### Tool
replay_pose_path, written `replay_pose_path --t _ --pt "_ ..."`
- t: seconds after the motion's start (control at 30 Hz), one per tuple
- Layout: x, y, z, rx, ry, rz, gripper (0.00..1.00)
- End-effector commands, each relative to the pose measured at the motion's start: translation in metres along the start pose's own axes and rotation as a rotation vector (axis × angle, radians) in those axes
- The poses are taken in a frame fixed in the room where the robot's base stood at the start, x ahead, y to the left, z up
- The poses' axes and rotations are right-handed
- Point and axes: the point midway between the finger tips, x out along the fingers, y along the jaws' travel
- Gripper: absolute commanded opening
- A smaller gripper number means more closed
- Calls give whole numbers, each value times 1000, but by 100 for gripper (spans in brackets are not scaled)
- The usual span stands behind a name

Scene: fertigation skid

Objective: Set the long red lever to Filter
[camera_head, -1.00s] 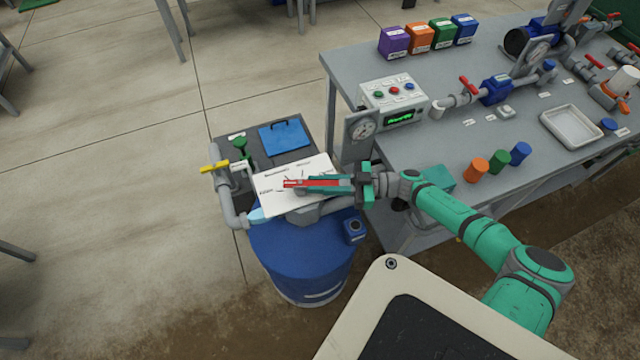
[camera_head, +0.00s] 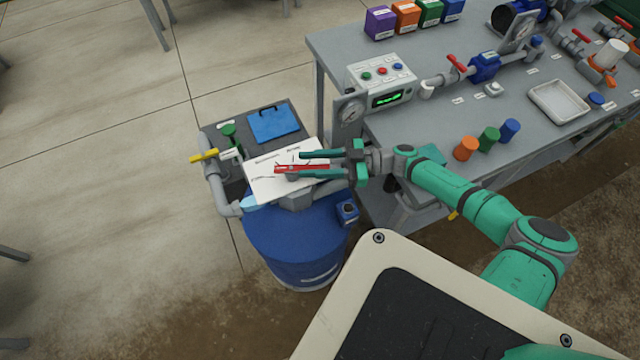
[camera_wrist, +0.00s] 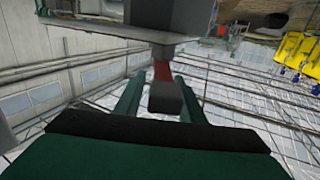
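The long red lever (camera_head: 296,169) lies over a white label plate (camera_head: 262,187) on the valve above the blue barrel. It points to the right in the head view, toward my gripper. My gripper (camera_head: 304,163) is open, its two green fingers reaching left over the plate, one above the lever and one along it. In the wrist view my gripper (camera_wrist: 157,86) has its fingers apart on either side of the red lever (camera_wrist: 163,69), whose dark end block sits between them. Contact with the right finger cannot be told. The plate's lettering is too small to read.
The blue barrel (camera_head: 295,245) stands below the valve. A yellow-handled valve (camera_head: 204,156) and a blue lid (camera_head: 272,124) are close by on the left. Open floor lies left.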

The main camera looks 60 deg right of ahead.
Motion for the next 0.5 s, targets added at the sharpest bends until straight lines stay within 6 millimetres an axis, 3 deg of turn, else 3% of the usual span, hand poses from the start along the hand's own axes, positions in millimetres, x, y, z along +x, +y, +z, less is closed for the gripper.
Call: replay_pose_path --t 0.3,0.5 --pt "-9 -42 -52 -1 -1 1 36" --pt "-14 -77 -74 1 1 2 36"
